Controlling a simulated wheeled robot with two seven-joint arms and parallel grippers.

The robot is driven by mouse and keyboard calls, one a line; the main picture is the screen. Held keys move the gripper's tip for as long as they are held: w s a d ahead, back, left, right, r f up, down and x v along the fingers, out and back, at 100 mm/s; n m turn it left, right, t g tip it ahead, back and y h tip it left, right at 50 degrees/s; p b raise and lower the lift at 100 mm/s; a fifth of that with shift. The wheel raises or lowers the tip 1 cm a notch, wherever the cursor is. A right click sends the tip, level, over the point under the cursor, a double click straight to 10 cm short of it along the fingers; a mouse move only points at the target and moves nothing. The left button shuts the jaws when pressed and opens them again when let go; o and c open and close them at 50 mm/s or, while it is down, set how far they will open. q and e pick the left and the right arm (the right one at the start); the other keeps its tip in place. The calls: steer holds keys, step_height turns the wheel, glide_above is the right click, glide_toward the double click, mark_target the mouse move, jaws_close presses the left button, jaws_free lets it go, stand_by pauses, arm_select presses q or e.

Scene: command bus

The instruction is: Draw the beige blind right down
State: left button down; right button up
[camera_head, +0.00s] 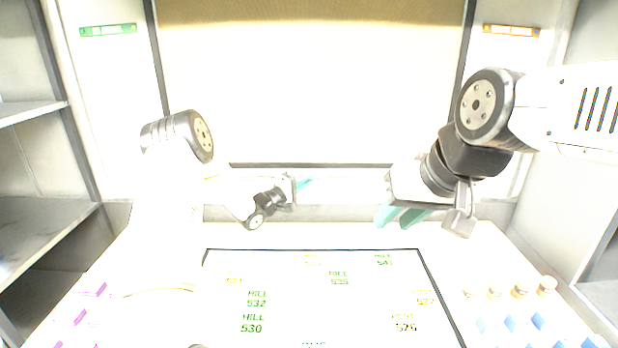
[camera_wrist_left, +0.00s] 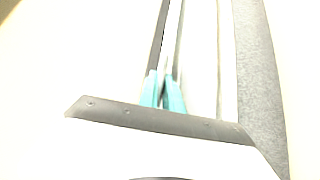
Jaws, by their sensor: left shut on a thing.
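The beige blind (camera_head: 315,70) hangs across the window in the middle of the head view. It is tan at the top and washed out pale lower down. A dark bar (camera_head: 315,165) runs along its lower edge, just above the desk. My left gripper (camera_head: 304,184) is at that edge near the middle, its teal tips shut. In the left wrist view its teal fingers (camera_wrist_left: 164,92) close on a narrow strip, which looks like the blind's bottom bar. My right gripper (camera_head: 402,216) is to the right, above the desk's back edge, with its two teal fingers apart and nothing visible between them.
A console screen (camera_head: 330,290) with green and yellow text lies in the desk below. Knobs (camera_head: 520,291) and blue buttons are at right, pink buttons (camera_head: 80,317) at left. Grey shelves (camera_head: 40,225) stand at left. A green label (camera_head: 108,30) and an orange label (camera_head: 511,31) flank the window.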

arm_select(q)
steer(key=c, duration=1.5)
jaws_free()
steer(key=shift+f, duration=0.45)
steer(key=shift+c, duration=0.2)
steer(key=shift+r, duration=0.15)
steer(key=v, duration=0.7)
steer(key=shift+s+a, duration=0.3)
